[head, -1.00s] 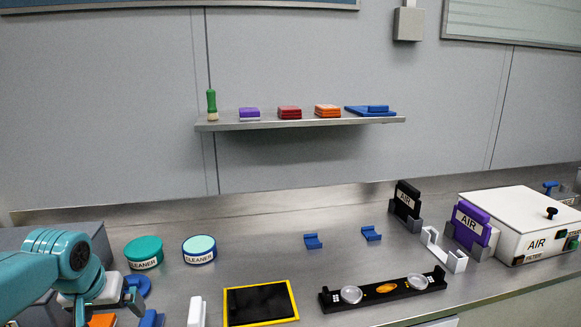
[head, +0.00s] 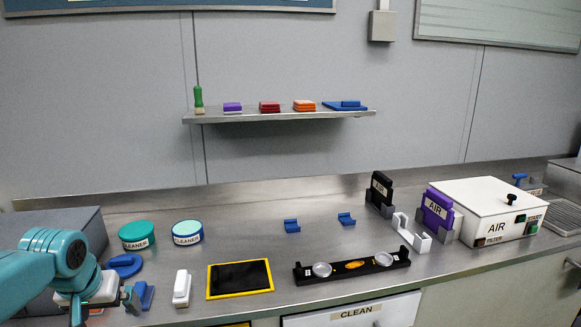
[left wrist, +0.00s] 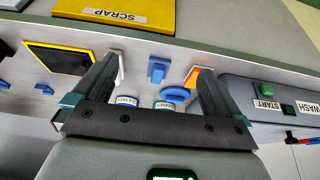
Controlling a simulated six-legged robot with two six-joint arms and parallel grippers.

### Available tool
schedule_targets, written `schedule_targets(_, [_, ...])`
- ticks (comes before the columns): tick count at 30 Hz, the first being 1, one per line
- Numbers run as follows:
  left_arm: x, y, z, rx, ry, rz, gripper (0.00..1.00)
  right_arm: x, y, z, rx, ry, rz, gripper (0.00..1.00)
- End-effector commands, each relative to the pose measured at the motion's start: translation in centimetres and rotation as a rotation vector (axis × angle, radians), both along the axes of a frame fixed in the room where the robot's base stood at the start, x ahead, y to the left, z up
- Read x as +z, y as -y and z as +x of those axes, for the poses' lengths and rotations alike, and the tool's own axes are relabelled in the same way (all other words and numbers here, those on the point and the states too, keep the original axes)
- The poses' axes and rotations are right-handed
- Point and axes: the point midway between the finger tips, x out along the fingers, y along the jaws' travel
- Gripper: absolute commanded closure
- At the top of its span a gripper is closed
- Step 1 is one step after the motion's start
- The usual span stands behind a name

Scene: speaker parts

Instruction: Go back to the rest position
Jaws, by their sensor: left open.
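My left arm comes in from the lower left of the head view. Its gripper (head: 104,305) is over the left front of the counter, partly cut off by the lower edge. In the left wrist view the gripper (left wrist: 158,78) has its two dark fingers wide apart with nothing gripped between them. My right gripper is not in view.
Near the left arm are a white block (head: 182,288), a yellow-framed black pad (head: 240,294) and two cleaner tins (head: 136,236). A black holder (head: 352,272) lies at centre. A white AIR box (head: 484,212) stands right. Bare counter lies behind the pad.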

Motion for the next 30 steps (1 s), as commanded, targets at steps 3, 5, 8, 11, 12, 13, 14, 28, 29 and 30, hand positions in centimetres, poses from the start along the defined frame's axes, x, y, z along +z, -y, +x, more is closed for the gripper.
schedule_targets(3, [-0.7, 0.4, 0.3, -0.008, -0.008, -0.006, 0.01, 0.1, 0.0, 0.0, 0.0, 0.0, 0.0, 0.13])
schedule_targets(5, [-2.3, 1.3, 0.7, -0.032, -0.019, -0.022, 0.01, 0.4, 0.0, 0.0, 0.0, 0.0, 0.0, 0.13])
schedule_targets(8, [-4.9, 2.9, 1.2, -0.064, -0.032, -0.05, 0.01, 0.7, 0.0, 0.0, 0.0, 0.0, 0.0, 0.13])
schedule_targets(11, [-7.7, 4.6, 1.5, -0.095, -0.048, -0.081, 0.01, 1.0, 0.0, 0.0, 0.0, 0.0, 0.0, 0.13])
schedule_targets(12, [-8.8, 5.3, 1.5, -0.107, -0.054, -0.095, 0.01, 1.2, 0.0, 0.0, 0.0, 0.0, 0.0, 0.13])
schedule_targets(13, [-9.7, 6.0, 1.4, -0.116, -0.06, -0.106, 0.01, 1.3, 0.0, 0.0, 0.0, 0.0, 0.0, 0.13])
schedule_targets(14, [-10.6, 6.6, 1.3, -0.126, -0.064, -0.116, 0.01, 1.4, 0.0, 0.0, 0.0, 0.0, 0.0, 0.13])
schedule_targets(28, [-30.2, 21.6, -14.1, -0.173, -0.258, -0.394, 0.01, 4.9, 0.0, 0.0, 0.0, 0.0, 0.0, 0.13])
schedule_targets(29, [-30.9, 22.2, -15.7, -0.166, -0.272, -0.404, 0.01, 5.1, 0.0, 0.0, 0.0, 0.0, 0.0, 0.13])
schedule_targets(30, [-31.5, 22.9, -17.6, -0.156, -0.288, -0.412, 0.01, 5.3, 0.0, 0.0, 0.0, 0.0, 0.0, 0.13])
